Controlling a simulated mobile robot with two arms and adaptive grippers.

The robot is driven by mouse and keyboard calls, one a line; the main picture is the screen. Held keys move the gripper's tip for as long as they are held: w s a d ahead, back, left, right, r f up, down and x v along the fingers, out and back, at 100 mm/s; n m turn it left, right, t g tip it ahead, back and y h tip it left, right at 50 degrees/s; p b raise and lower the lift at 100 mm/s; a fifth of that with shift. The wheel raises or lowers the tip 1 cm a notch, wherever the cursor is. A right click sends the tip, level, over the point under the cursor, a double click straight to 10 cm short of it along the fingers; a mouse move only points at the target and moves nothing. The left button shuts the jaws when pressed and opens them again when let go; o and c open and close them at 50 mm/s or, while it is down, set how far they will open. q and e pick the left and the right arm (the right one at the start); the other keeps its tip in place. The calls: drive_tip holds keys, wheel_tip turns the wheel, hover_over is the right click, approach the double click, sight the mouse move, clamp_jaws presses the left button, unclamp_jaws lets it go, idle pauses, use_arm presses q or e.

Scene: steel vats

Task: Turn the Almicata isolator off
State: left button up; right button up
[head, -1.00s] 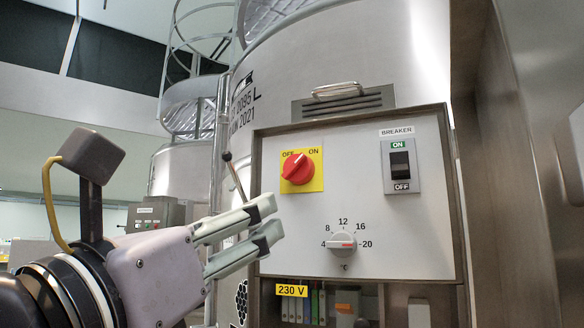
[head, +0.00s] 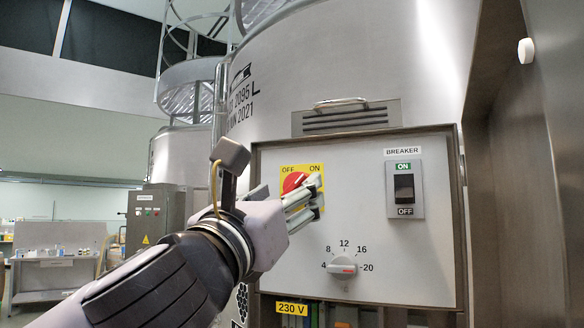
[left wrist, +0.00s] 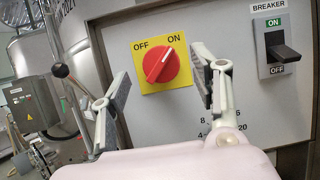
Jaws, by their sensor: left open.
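The isolator is a red rotary knob (left wrist: 161,65) on a yellow plate (left wrist: 183,93) marked OFF at left and ON at right. In the left wrist view its white mark points up and right, toward ON. In the head view the knob (head: 292,182) is partly hidden by my left gripper (head: 316,196). My left gripper (left wrist: 160,92) is open and empty. In the left wrist view its fingers stand left and right of the knob, apart from it. No Almicata name is legible on the panel. My right gripper is not in view.
A breaker switch (head: 404,187) is right of the knob, and a numbered dial (head: 342,265) is below it. A vent with a handle (head: 341,104) is above the panel (head: 350,165). A grey control box (head: 150,222) stands further left.

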use_arm(q)
drive_tip(key=shift+p+x, duration=0.5)
drive_tip(key=shift+x, duration=0.95)
drive_tip(key=shift+c, duration=0.2)
drive_tip(key=c, duration=1.1)
